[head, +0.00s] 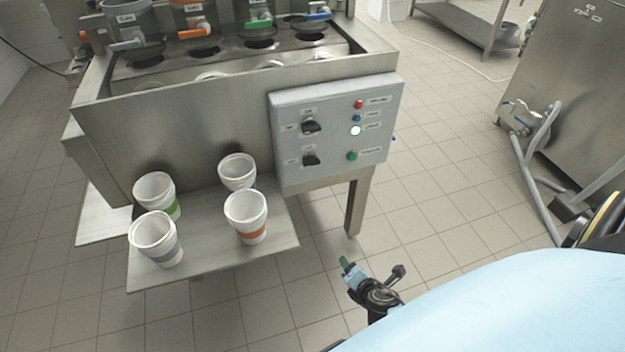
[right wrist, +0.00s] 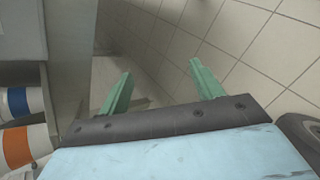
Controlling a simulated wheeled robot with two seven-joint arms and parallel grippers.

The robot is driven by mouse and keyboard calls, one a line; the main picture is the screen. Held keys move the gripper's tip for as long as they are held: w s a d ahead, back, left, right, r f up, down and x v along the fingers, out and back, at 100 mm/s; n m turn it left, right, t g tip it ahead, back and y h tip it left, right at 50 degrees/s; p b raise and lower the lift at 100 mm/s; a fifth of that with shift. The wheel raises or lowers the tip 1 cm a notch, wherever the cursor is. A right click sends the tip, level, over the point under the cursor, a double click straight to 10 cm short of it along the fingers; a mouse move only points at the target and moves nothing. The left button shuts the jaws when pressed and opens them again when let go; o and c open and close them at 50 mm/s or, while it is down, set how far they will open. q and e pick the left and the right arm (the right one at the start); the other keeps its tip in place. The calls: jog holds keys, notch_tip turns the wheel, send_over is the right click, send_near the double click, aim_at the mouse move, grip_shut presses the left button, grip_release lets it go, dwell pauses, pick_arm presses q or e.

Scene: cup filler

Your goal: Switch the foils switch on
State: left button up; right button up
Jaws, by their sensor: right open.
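The grey control panel (head: 385,92) is fixed to the front right of the steel cup filler in the head view. It carries two black rotary switches, an upper switch (head: 311,127) and a lower switch (head: 311,159). Their labels are too small to read, so I cannot tell which is the foils switch. My right gripper (head: 347,266) is below the panel, apart from it, over the floor. In the right wrist view its green fingers (right wrist: 162,70) are spread with nothing between them. My left gripper is not in view.
The panel also has a red light (head: 358,104), a blue one (head: 357,118), a bright white one (head: 355,131) and a green button (head: 352,156). Several white cups stand on the steel shelf (head: 205,262) left of my gripper. A machine leg (head: 355,205) stands below the panel.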

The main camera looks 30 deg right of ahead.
jog(key=w+r+n+t+b, duration=0.2)
jog(key=w+r+n+t, duration=0.2)
jog(key=w+r+n, duration=0.45)
jog(key=n+t+h+b, duration=0.1)
jog(key=n+t+b, duration=0.1)
jog(key=n+t, duration=0.15)
send_near(313, 164)
jog(key=shift+m, duration=0.3)
jog(key=b+x, duration=0.1)
jog(key=x, duration=0.6)
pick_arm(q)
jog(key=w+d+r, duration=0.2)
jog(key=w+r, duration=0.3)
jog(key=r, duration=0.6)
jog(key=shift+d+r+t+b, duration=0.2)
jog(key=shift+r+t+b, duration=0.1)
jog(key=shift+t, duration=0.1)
pick_arm(e)
jog(key=shift+t+x, duration=0.25)
jog(key=shift+x, duration=0.5)
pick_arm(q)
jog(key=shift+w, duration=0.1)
pick_arm(e)
jog(key=shift+c, duration=0.2)
jog(key=c, duration=0.9)
